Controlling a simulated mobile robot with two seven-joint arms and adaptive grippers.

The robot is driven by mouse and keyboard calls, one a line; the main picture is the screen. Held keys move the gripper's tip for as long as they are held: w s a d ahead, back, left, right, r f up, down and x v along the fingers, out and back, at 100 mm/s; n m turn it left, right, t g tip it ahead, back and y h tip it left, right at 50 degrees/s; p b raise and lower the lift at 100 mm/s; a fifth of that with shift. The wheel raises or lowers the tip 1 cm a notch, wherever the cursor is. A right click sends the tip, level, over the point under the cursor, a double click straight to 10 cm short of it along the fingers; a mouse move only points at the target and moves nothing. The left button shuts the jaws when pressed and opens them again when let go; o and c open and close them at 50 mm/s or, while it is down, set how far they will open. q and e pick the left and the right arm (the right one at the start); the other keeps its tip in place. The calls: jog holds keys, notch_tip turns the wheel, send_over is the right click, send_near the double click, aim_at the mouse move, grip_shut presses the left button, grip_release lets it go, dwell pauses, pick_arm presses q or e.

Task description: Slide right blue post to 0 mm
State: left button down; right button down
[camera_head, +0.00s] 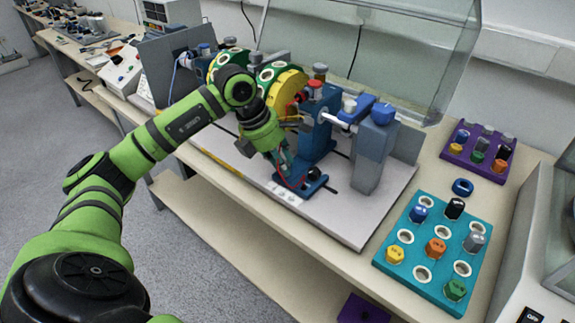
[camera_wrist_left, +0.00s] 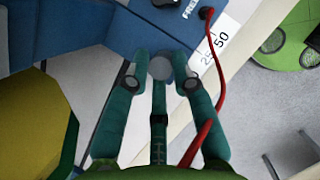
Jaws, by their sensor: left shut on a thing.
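The right blue post (camera_head: 318,137) stands upright on the light base plate, with a blue foot at its front. The blue foot also fills the top of the left wrist view (camera_wrist_left: 150,30), with part of a "FREE" label. My left gripper (camera_head: 284,167) reaches down to the front of the foot. In the left wrist view, its green fingers (camera_wrist_left: 161,68) are closed around a small grey round knob (camera_wrist_left: 160,70) at the foot's edge. A white scale strip (camera_wrist_left: 222,45) with "25" and "50" lies beside it. My right gripper is not in view.
A grey block (camera_head: 371,160) with a blue knob stands right of the post. Yellow-green discs (camera_head: 285,85) are behind my left wrist. A teal tray (camera_head: 403,272) and a purple tray (camera_head: 456,158) hold coloured knobs. A red cable (camera_wrist_left: 214,80) runs close to the fingers.

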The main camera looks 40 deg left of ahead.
pick_arm(q)
jog(key=c, duration=1.1)
grip_release()
jog(key=shift+w+a+r, duration=0.1)
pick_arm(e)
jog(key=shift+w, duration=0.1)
pick_arm(q)
jog(key=v, duration=1.2)
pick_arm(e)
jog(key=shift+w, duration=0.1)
